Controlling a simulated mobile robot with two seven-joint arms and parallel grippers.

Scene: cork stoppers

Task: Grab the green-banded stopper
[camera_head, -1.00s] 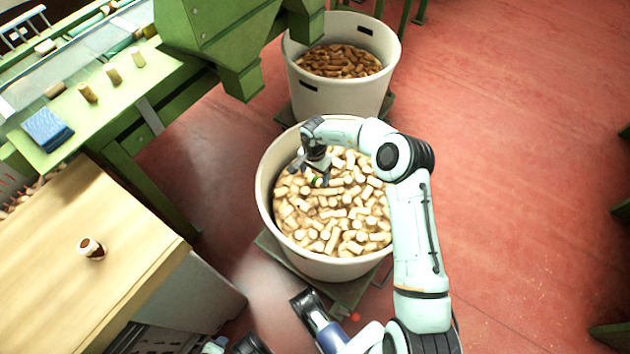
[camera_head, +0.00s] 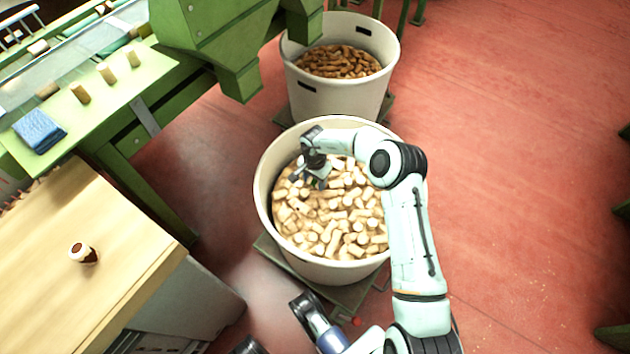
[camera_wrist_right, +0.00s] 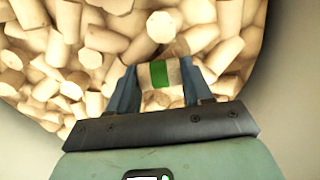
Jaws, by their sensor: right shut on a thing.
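The green-banded stopper (camera_wrist_right: 160,75) is a pale cork with a green band around its middle. In the right wrist view it lies crosswise between the two fingers of my right gripper (camera_wrist_right: 155,80), which is shut on it. In the head view my right gripper (camera_head: 312,182) is inside the near white bin (camera_head: 263,190), at the left part of the cork pile and very close to it. The stopper is mostly hidden there by the fingers.
Many plain pale corks (camera_head: 335,215) fill the near bin, whose wall surrounds my gripper. A second bin (camera_head: 305,98) with brown corks stands behind it. A wooden table (camera_head: 120,230) with a small brown-and-white item (camera_head: 83,253) is at left, below a green machine (camera_head: 120,75).

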